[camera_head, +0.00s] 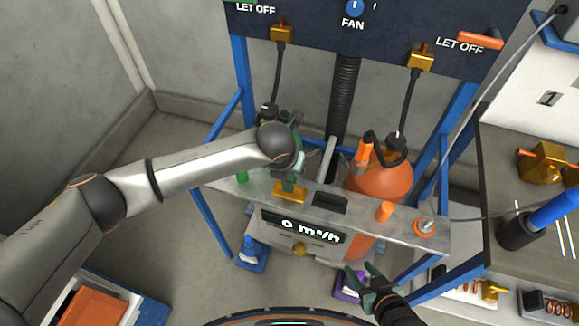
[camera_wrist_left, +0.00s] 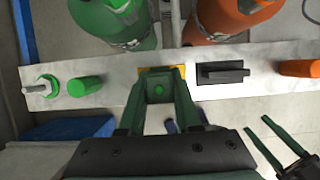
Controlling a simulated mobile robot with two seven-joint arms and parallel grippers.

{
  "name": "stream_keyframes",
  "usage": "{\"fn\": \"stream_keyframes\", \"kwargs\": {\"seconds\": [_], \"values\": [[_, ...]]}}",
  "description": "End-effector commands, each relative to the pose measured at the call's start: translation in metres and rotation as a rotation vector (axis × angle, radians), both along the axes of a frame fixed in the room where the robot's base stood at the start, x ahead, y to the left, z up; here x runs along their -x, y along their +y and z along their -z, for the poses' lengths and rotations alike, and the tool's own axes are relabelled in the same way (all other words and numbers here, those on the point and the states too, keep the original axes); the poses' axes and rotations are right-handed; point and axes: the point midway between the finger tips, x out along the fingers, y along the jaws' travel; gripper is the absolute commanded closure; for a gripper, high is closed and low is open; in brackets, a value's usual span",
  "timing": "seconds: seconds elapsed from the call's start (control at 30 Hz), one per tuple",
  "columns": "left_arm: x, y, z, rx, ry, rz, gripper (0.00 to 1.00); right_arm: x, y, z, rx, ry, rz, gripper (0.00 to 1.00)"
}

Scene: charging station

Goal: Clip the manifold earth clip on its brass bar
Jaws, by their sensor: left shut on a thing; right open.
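The brass bar (camera_head: 290,196) is a short yellow piece at the middle of the grey bench panel, above the flow display. It also shows in the left wrist view (camera_wrist_left: 180,72), partly hidden. My left gripper (camera_head: 291,178) is over the bar, pointing down. It is shut on a green block-like piece (camera_wrist_left: 160,88), which looks like the earth clip, between its two fingers. The piece overlaps the bar in both views; I cannot tell whether it is clipped on or just above. My right gripper (camera_head: 368,285) is open and empty, low in front of the panel.
A black block (camera_head: 330,202) sits right of the bar. A green cap (camera_head: 242,176) and an orange cap (camera_head: 384,211) stand on the panel. An orange cylinder (camera_head: 385,180) and a green cylinder (camera_wrist_left: 115,25) stand behind it. A side bench (camera_head: 500,150) is at right.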

Motion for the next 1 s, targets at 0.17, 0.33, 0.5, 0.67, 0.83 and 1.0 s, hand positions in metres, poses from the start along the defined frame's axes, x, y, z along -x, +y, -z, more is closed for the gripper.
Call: {"fn": "stream_keyframes", "kwargs": {"seconds": [0.17, 0.33, 0.5, 0.67, 0.83, 1.0], "values": [[0.0, 0.0, 0.005, 0.0, 0.0, 0.0, 1.0, 0.0, 0.0, 0.003, 0.0, 0.0, 0.0, 0.5], [0.0, 0.0, 0.01, 0.0, 0.001, 0.0, 1.0, 0.0, 0.0, 0.004, 0.0, 0.0, 0.0, 0.5], [0.0, 0.0, 0.014, -0.001, 0.001, 0.001, 1.0, 0.0, 0.0, 0.006, 0.0, 0.0, 0.0, 0.5], [0.0, 0.0, 0.018, 0.001, 0.0, 0.001, 1.0, 0.0, 0.0, 0.008, 0.0, 0.0, 0.0, 0.5], [0.0, 0.0, 0.017, 0.001, 0.0, 0.001, 0.51, 0.0, 0.0, 0.008, 0.0, 0.0, 0.0, 0.5], [0.0, 0.0, 0.017, 0.001, 0.0, 0.0, 0.33, 0.0, 0.0, 0.008, 0.0, 0.0, 0.0, 0.5]]}}
